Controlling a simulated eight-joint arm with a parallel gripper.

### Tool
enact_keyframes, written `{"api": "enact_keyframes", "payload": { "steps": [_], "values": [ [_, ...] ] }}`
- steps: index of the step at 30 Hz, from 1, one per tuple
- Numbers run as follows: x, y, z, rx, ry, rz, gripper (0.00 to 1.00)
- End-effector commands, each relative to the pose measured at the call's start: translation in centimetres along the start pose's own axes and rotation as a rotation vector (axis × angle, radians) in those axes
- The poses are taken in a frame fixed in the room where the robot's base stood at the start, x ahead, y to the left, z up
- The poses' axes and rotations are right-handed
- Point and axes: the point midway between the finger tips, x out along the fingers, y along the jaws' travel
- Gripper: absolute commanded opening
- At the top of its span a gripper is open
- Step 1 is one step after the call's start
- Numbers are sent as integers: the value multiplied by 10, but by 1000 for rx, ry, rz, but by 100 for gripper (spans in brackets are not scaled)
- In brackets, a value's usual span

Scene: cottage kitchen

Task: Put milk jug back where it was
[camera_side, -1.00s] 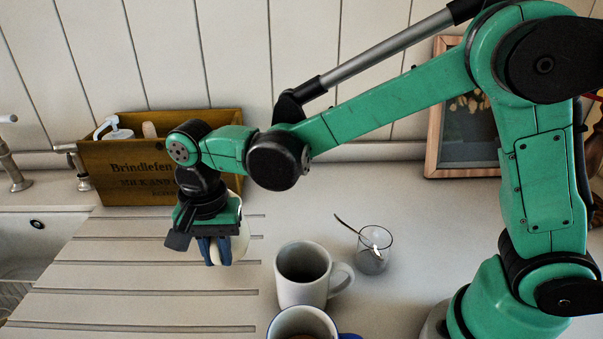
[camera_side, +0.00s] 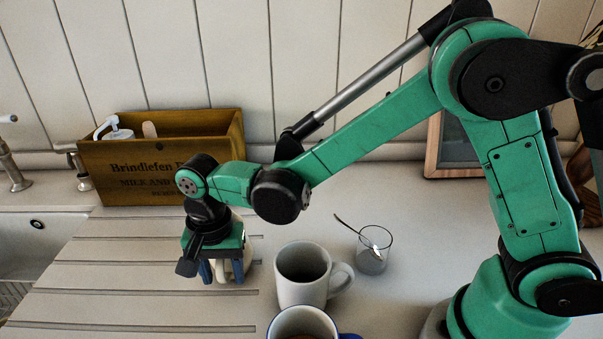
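The milk jug (camera_side: 237,268) is a small cream-white vessel at the near end of my gripper, over the grooved drainboard. Most of it is hidden behind my gripper (camera_side: 219,271) and its blue fingers. My gripper points down and appears shut on the jug. The jug is at or close to the drainboard surface; I cannot tell whether its base touches it.
A white mug (camera_side: 303,281) stands just right of my gripper, with a second mug (camera_side: 302,323) in front. A glass with a spoon (camera_side: 372,255) is farther right. A wooden crate (camera_side: 140,181) stands behind. The grooved drainboard (camera_side: 130,278) is clear to the left.

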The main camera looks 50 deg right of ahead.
Motion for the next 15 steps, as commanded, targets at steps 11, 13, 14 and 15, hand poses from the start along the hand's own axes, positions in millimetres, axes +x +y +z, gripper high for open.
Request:
{"api": "enact_keyframes", "payload": {
  "steps": [11,13,14,15],
  "values": [
    [-20,0,0,0,0,0,48],
    [-33,0,0,0,0,0,48],
    [-40,0,0,0,0,0,48],
    [-48,0,0,0,0,0,48]
  ]
}}
